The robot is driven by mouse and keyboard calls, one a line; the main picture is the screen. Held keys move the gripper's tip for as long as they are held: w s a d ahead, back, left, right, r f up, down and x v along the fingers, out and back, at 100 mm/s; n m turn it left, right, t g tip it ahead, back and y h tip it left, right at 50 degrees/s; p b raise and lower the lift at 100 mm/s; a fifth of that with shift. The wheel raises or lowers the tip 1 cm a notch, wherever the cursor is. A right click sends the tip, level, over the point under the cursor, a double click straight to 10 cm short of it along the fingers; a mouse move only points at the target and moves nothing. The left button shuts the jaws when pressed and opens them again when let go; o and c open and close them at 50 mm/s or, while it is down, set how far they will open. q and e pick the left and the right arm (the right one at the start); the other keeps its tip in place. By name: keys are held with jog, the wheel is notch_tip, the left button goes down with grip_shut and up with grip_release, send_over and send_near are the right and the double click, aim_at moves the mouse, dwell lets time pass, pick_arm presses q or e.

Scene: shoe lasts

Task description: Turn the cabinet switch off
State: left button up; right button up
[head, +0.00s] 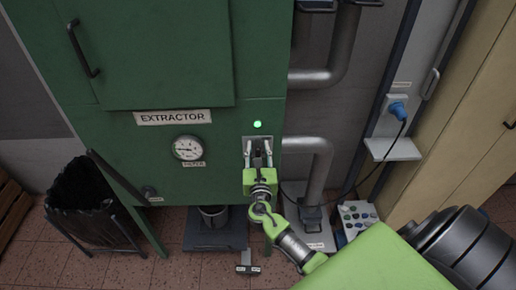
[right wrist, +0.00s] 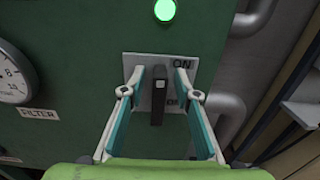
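The cabinet switch has a pale plate (right wrist: 148,63) marked ON at the upper right, with a second label lower down partly hidden behind a finger. Its dark lever (right wrist: 157,103) stands in the middle of the plate; I cannot tell its exact position. My right gripper (right wrist: 160,73) is open, with one finger on each side of the lever and a gap to it on both sides. In the head view my right gripper (head: 259,149) is in front of the switch plate on the green extractor cabinet (head: 215,165). A green lamp (head: 257,125) glows above the switch. My left gripper is not in view.
A round filter gauge (head: 187,148) is left of the switch. Grey pipes (head: 318,160) run close on its right. A blue plug (head: 397,110) with a cable is on the right wall panel. A black bin (head: 88,200) stands at left.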

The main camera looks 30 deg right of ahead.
grip_shut()
jog(key=m+b, duration=0.3)
jog(key=shift+s+d+f, duration=0.2)
jog(key=shift+d+f, duration=0.05)
jog(key=m+b, duration=0.2)
jog(key=m, duration=0.1)
jog(key=m+b, duration=0.1)
jog(key=b, duration=0.1)
jog(key=shift+s+d+f+m, duration=0.2)
jog(key=shift+d+f+m, duration=0.05)
jog(key=shift+d+m, duration=0.15)
jog(key=shift+s+d+f+m+b, duration=0.1)
jog(key=shift+f+m+b, duration=0.15)
jog(key=shift+m+b, duration=1.2)
jog(key=shift+s+d+f+m+b, duration=0.15)
jog(key=shift+f+m+b, duration=0.15)
jog(key=shift+m+b, duration=1.2)
jog(key=shift+d+f+m+b, duration=0.2)
jog(key=shift+m+b, duration=0.6)
jog(key=shift+m, duration=1.25)
jog(key=shift+a, duration=0.1)
